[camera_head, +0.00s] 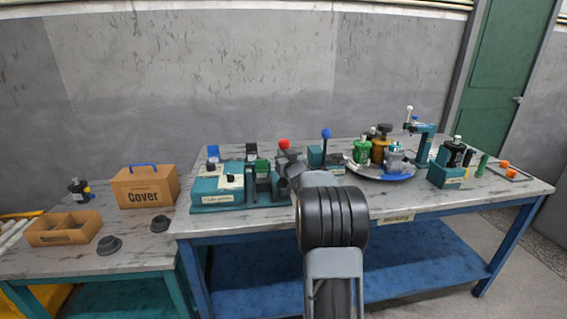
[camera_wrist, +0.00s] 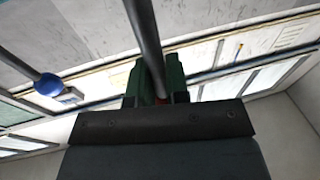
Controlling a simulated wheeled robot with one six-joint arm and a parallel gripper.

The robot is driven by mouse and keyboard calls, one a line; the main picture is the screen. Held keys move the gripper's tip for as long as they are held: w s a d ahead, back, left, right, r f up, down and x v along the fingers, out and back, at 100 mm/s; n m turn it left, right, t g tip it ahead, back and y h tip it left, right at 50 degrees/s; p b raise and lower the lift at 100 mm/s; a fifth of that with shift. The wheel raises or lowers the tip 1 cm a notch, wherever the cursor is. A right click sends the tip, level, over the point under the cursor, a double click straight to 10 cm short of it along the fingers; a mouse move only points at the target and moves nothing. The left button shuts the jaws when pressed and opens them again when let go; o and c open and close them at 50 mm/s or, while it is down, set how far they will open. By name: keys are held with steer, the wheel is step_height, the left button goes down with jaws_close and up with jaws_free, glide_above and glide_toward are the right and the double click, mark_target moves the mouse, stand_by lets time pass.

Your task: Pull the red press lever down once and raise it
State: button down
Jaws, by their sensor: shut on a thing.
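The red press lever shows in the head view as a red knob (camera_head: 284,144) at the middle of the table, upright above the dark part of my arm's end. My gripper (camera_head: 287,160) is just below the knob and partly hides the lever. In the wrist view, a dark rod (camera_wrist: 145,40) runs down between the green fingers of my gripper (camera_wrist: 160,88), which are shut on it. A little red shows between the fingers. The lever's base and pivot are hidden behind my arm.
A blue-knobbed lever (camera_head: 326,133) stands close on the right; its knob also shows in the wrist view (camera_wrist: 49,85). A teal press unit (camera_head: 215,188) is on the left. A round tray (camera_head: 378,174) with several parts stands on the right. A cover box (camera_head: 146,188) is farther left.

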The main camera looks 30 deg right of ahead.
steer(key=s+a+f+n+t+b, duration=0.1)
steer(key=s+t+b, duration=0.4)
steer(key=b, duration=1.3)
steer(key=shift+a+f+n+t, duration=0.3)
steer(key=shift+a+f+n, duration=0.1)
steer(key=shift+a+f, duration=0.35)
steer(key=shift+s+r+b, duration=0.15)
steer(key=shift+b, duration=0.2)
steer(key=c, duration=1.1)
jaws_free()
steer(key=shift+s, duration=0.1)
steer(key=s+a, duration=0.1)
steer(key=s, duration=0.3)
steer(key=s+a+f+p, duration=0.1)
steer(key=s, duration=0.4)
steer(key=s+a+p, duration=0.1)
steer(key=s, duration=0.4)
steer(key=shift+f, duration=0.35)
